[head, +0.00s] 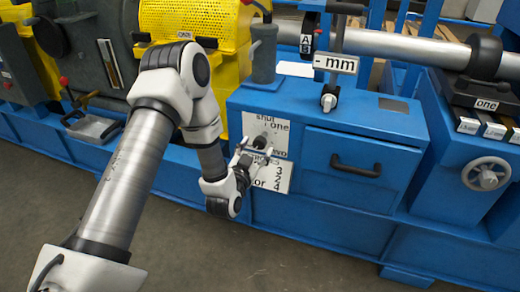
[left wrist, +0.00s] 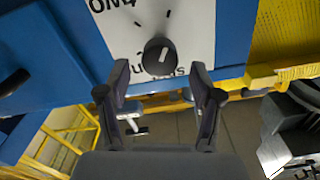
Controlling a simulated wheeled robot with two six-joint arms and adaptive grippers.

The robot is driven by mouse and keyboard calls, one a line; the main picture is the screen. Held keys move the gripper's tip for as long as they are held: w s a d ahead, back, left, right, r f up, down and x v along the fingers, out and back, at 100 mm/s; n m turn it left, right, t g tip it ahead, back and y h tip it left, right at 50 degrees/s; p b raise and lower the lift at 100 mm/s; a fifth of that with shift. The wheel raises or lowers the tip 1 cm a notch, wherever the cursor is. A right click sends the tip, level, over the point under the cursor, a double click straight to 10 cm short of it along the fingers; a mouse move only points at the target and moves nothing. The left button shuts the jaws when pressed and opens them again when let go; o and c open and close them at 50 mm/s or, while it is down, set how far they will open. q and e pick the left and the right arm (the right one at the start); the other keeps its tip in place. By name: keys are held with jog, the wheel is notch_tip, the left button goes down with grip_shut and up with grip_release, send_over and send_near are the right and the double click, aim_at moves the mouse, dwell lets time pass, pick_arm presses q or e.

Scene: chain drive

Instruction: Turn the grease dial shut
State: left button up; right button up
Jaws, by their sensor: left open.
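The grease dial (left wrist: 159,57) is a round black knob with a white pointer mark, on a white label plate (left wrist: 190,30) that appears upside down in the left wrist view. The mark points up in that view, away from the partly hidden word at the plate's lower edge. In the head view the plate (head: 280,128) reads "shut" and "one" at its top. My left gripper (head: 256,152) is in front of it. In the left wrist view the open fingers (left wrist: 160,75) stand either side of the dial's lower part, with gaps on both sides; contact is not visible. My right gripper is not in view.
A second label (head: 280,178) with numbers sits below the dial plate. To its right is a blue drawer (head: 350,185) with a black handle (head: 356,166). The floor in front is clear.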

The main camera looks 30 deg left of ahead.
aim_at(259, 145)
pick_arm(q)
jog(key=x, duration=0.3)
jog(key=shift+w+a+b, duration=0.1)
jog(key=shift+w+b, duration=0.15)
jog(key=shift+b, duration=0.05)
jog(key=c, duration=1.1)
jog(key=shift+c, duration=0.2)
